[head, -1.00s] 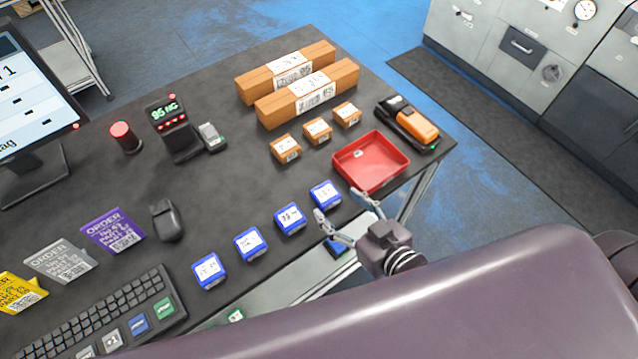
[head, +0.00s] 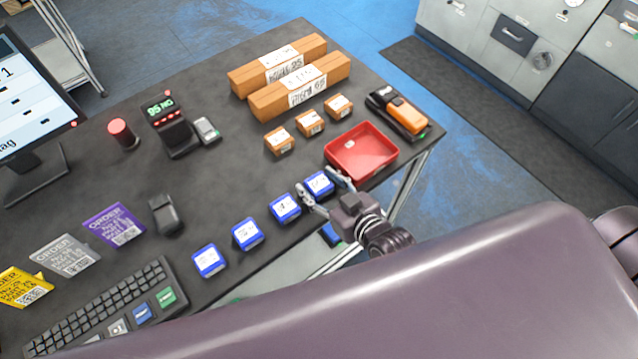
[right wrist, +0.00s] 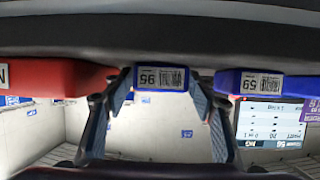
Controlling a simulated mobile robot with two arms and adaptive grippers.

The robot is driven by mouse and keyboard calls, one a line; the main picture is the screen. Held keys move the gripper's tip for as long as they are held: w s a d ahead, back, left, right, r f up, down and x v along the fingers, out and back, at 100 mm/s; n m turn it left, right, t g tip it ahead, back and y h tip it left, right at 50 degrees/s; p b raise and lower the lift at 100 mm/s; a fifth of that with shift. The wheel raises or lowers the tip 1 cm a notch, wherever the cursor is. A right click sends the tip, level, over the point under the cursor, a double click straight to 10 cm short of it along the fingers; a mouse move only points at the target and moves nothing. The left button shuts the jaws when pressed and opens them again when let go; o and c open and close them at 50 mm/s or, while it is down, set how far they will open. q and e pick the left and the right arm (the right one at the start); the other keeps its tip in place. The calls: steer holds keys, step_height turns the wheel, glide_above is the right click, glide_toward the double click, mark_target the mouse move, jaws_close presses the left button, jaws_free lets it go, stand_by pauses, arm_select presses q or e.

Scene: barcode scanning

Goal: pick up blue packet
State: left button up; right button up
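Several blue packets with white labels lie in a row along the table's front edge. The rightmost blue packet (head: 319,184) is closest to the red tray. My right gripper (head: 317,180) is open, with one finger on each side of that packet. In the right wrist view this packet (right wrist: 160,77) shows its barcode face between the two spread fingers. I cannot tell whether either finger touches it. The neighbouring blue packet (head: 285,208) lies just left of the gripper and also shows in the right wrist view (right wrist: 262,83). My left gripper is not in view.
The red tray (head: 361,153) stands close beyond the gripper at the right. Small orange boxes (head: 310,122), long brown boxes (head: 300,86) and an orange scanner (head: 403,113) lie farther back. The table's middle is mostly clear.

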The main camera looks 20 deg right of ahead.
steer(key=c, duration=1)
steer(key=shift+r, duration=0.1)
